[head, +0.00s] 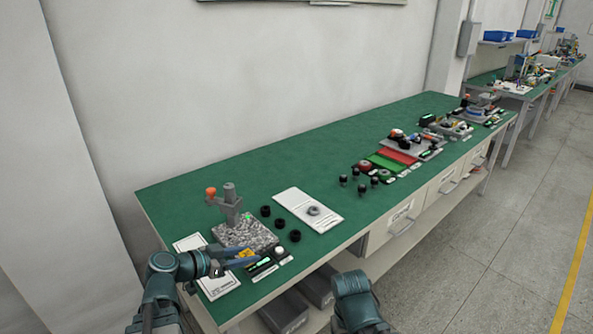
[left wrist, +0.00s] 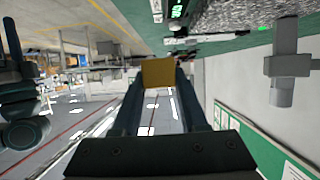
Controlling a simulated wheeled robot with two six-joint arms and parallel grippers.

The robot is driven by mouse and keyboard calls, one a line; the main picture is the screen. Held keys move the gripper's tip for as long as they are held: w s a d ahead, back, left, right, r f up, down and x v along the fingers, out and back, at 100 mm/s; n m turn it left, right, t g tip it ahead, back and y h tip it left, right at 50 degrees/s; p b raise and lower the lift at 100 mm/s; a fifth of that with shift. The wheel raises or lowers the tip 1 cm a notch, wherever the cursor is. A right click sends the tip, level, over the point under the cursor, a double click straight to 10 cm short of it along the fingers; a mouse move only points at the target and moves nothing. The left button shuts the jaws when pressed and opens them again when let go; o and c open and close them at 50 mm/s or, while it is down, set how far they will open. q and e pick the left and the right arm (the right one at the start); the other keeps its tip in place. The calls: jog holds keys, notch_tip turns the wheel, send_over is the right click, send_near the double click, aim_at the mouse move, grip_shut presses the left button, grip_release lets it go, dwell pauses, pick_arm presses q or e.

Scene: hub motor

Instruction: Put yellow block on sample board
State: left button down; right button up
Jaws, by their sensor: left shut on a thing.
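My left gripper (head: 240,257) reaches in from the lower left of the head view, near the front left corner of the green table. It is shut on the yellow block (head: 245,253). The block also shows between the fingertips in the left wrist view (left wrist: 158,73). It is held close to the front of the speckled stone base (head: 250,235); the head view does not clearly show the gap. A white board (head: 290,198) with a grey ring (head: 314,210) lies to the right. A white printed sheet (head: 222,286) lies partly behind my left arm. I cannot tell which is the sample board.
A grey stand with an orange knob (head: 211,191) rises from the stone base. Several black round parts (head: 280,223) lie beside it. Small dark gauges (head: 262,267) sit at the front edge. Red and green mats (head: 385,163) lie farther right. My right arm shows at the bottom.

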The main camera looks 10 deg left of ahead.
aim_at(245, 254)
pick_arm(q)
notch_tip(245, 254, up, 10)
jog(key=p, duration=0.9)
notch_tip(245, 254, down, 11)
jog(key=b, duration=1.1)
jog(key=shift+f, duration=0.1)
